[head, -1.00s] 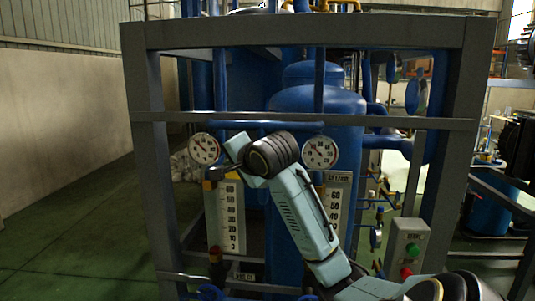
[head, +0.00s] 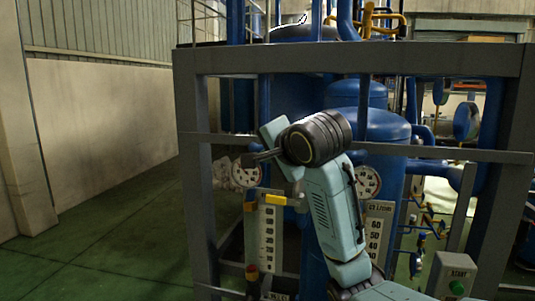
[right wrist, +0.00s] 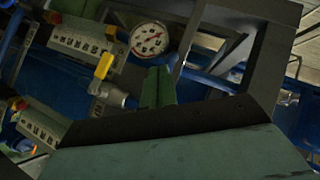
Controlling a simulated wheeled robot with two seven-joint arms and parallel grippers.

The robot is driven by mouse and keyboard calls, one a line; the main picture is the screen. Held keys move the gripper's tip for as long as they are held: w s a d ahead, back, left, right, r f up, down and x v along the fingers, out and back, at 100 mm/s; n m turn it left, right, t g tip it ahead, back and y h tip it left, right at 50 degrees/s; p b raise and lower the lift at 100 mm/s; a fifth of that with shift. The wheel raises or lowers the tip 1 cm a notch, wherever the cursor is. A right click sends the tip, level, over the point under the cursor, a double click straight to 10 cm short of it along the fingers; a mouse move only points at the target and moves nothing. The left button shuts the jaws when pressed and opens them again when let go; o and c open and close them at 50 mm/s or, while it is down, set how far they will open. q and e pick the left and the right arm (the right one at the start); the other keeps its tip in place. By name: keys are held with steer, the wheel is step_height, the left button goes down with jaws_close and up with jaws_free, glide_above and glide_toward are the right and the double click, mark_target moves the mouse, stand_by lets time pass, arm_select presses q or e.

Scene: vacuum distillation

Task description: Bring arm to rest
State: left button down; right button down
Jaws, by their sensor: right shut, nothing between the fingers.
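My right arm (head: 333,215) rises from the bottom of the head view, with its black wrist joint (head: 318,138) high in front of the rig. My right gripper (head: 262,156) points left, shut and empty, in front of the rig near the left gauge (head: 245,174). In the right wrist view, the gripper (right wrist: 158,86) is close to the camera, below a round gauge (right wrist: 149,39). A yellow valve handle (head: 276,200) is below the gripper, apart from it; it also shows in the right wrist view (right wrist: 104,66). My left gripper is not in view.
The grey rig frame (head: 340,60) surrounds blue tanks (head: 368,125). A right gauge (head: 367,181) and a white scale (head: 267,235) are close to my arm. A control box with a green button (head: 457,287) is at lower right. Open green floor (head: 110,240) lies left.

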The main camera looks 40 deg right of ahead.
steer(key=shift+s+a+r, duration=0.15)
steer(key=shift+a+r, duration=0.1)
steer(key=shift+r, duration=0.05)
steer(key=shift+f, duration=0.1)
stand_by(0.3)
